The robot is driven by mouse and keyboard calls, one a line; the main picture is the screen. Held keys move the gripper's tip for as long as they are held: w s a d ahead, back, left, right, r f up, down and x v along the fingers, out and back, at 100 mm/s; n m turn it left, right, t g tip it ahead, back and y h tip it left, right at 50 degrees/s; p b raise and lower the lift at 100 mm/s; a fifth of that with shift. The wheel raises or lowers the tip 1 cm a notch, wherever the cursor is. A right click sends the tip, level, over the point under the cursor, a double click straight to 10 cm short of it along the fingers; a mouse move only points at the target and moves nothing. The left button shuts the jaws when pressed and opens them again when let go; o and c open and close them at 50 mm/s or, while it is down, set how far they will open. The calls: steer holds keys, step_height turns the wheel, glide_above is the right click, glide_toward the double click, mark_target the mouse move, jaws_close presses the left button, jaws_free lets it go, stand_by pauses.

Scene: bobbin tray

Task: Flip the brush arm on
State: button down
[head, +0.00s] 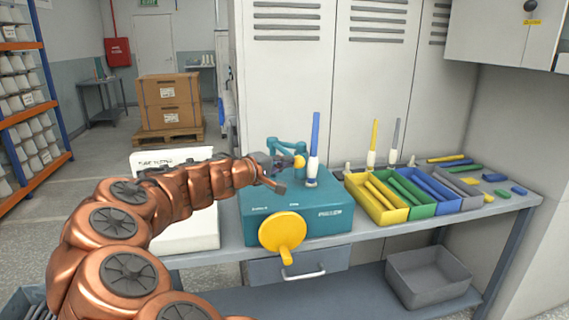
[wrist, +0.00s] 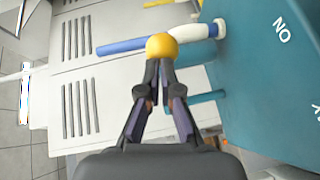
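The teal machine (head: 325,198) stands on the bench, with small labels on its front. Its teal jointed brush arm (head: 287,145) rises at the top left and bears a yellow ball knob (head: 299,161). My gripper (head: 283,174) is at the knob from the left. In the wrist view, the fingertips (wrist: 159,64) are drawn together right at the yellow knob (wrist: 160,46). They look shut, with the knob just beyond the tips and nothing clearly between them. Whether they touch it is hard to tell. An "ON" marking (wrist: 282,30) shows on the machine's teal face.
A white-and-blue upright piece (head: 312,150) stands on the machine close right of the knob. A yellow crank wheel (head: 283,231) juts from the front. Coloured trays (head: 388,214) and more upright pieces stand to the right. Lockers (head: 290,95) back the bench.

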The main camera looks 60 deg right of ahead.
steer(key=shift+s, duration=0.25)
steer(key=v, duration=1.3)
steer(key=shift+w+b, duration=0.4)
steer(key=shift+r, duration=0.2)
